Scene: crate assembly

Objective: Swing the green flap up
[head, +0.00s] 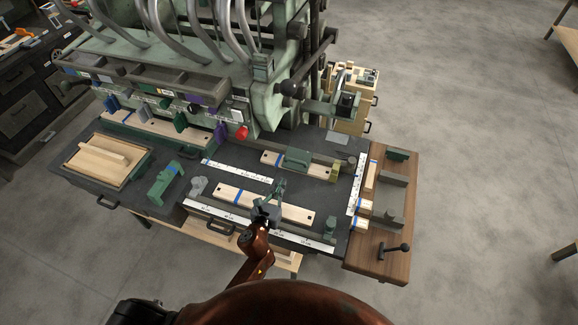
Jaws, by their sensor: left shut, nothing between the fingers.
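A small green flap (180,121) hangs below the front ledge of the green machine, between a blue flap (112,104) and a purple flap (220,133). It appears to hang down; its hinge is too small to make out. My left gripper (279,187) is shut and empty over the dark worktop, above a wooden bar with a blue band (240,196). It is well to the right of the green flap and nearer to me, apart from it. My right gripper is not in view.
A red knob (242,132) sits beside the purple flap. A green clamp-like block (164,181) and a wooden tray (85,180) stand at left. A green block (297,159) sits on a board behind my gripper. A brown side board (385,235) carries fittings at right.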

